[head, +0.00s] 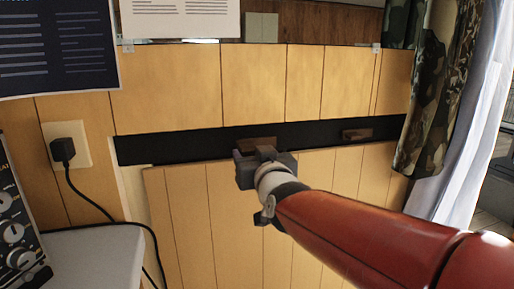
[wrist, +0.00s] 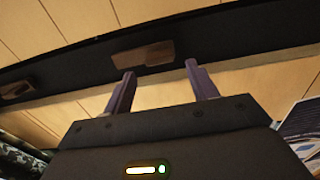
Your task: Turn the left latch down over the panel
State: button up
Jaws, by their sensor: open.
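The left latch (head: 257,144) is a small brown wooden block lying lengthwise along a black strip (head: 190,144) on the wall. It also shows in the wrist view (wrist: 143,57). The panel (head: 190,215) is light wood planking just below the strip. My gripper (head: 264,157) is in front of the left latch and hides its lower part in the head view. In the wrist view its two fingers (wrist: 160,68) are apart, pointing at the latch, with nothing between them. I cannot tell whether a finger touches the latch.
A second brown latch (head: 357,135) lies along the strip to the right. A camouflage curtain (head: 428,100) hangs at the right. At the left are a plug (head: 63,149) with a cable, a grey tabletop (head: 95,255) and a device with dials (head: 15,220). Papers hang above.

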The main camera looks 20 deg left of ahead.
aim_at(249, 148)
jog(key=x, duration=0.4)
grip_shut()
dwell(0.4)
